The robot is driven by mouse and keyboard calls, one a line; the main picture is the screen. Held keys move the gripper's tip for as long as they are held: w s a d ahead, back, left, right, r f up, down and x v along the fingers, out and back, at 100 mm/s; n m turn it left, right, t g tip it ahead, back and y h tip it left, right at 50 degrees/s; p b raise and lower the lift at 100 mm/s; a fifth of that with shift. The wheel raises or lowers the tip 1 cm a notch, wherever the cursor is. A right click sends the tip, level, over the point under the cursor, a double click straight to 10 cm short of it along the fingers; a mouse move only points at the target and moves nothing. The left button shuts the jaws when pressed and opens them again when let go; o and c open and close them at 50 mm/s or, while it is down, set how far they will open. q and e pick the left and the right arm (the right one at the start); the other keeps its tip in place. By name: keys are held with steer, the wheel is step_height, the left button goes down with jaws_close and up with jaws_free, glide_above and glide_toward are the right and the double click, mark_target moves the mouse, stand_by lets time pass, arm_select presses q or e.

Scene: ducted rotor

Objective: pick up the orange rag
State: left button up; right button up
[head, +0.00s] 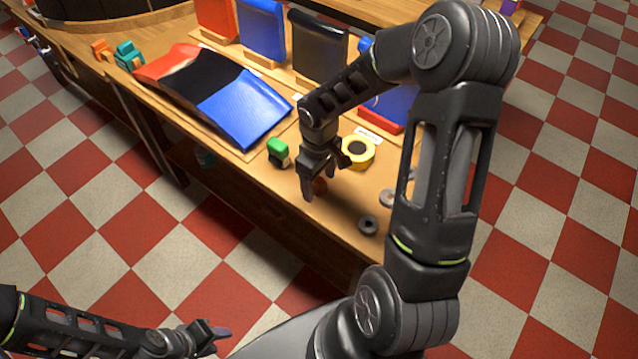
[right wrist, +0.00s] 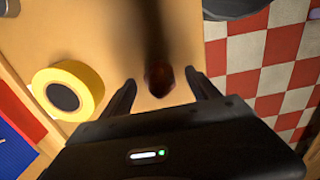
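A small, dark orange-brown lump (right wrist: 158,80), apparently the orange rag, lies on the wooden bench between the spread fingers of my right gripper (right wrist: 162,82) in the right wrist view. It is in shadow, and a clear gap shows on each side of it. In the head view the rag (head: 320,186) is mostly hidden under my right gripper (head: 322,180), which points down at the bench's front part. My right gripper is open and empty. My left gripper (head: 213,336) is low at the bottom, away from the bench; its finger opening is not clear.
A yellow tape roll (head: 370,158) lies just right of my right gripper, and a green-topped block (head: 278,150) stands to its left. A red, black and blue curved panel (head: 215,90) lies further left.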

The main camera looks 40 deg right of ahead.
mark_target(319, 178)
steer(key=c, duration=1.2)
steer(key=shift+r, duration=0.1)
step_height(319, 178, up, 10)
steer(key=shift+f, duration=0.1)
stand_by(0.3)
